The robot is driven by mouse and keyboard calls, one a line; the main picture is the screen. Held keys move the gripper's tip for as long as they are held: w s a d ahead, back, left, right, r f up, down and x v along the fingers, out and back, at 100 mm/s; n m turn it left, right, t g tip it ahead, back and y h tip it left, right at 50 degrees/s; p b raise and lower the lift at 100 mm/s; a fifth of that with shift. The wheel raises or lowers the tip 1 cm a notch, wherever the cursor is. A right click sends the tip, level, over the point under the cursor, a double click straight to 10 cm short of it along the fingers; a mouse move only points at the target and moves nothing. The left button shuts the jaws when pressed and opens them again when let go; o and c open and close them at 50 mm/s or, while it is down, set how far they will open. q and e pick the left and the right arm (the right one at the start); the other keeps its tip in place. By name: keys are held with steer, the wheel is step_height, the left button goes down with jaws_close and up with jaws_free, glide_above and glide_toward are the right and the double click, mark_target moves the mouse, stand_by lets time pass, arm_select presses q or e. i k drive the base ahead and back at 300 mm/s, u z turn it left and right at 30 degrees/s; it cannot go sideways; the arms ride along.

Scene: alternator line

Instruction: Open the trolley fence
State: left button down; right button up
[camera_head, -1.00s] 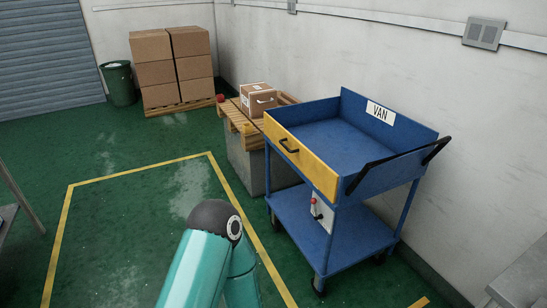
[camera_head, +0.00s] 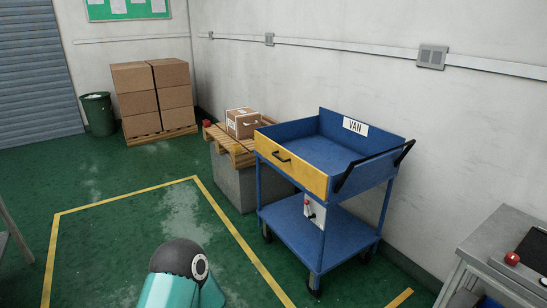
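The blue trolley (camera_head: 338,238) stands against the wall right of centre, with a VAN label on its raised back wall. Its yellow front panel, the fence (camera_head: 310,177), stands upright and closes the front of the top tray. A dark handle (camera_head: 281,156) is fixed on the fence's left part. A black push bar (camera_head: 374,165) sticks out at the trolley's right end. A teal arm part of mine with a dark joint shows at the bottom, apart from the trolley. Neither gripper is in view.
A cardboard box (camera_head: 242,123) sits on a wooden-topped stand (camera_head: 235,183) left of the trolley. Stacked cartons (camera_head: 152,98) and a green bin (camera_head: 99,114) stand at the back. A grey bench (camera_head: 492,232) with a red button is at the lower right. Green floor is clear in front.

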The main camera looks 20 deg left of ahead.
mark_target(315, 180)
steer(key=u, duration=0.4)
steer(key=i, duration=1.35)
steer(key=u, duration=1.05)
steer(key=i, duration=0.75)
steer(key=u, duration=0.25)
steer(key=k, duration=0.9)
steer(key=u, duration=0.15)
steer(key=i, duration=0.9)
steer(key=z, duration=0.1)
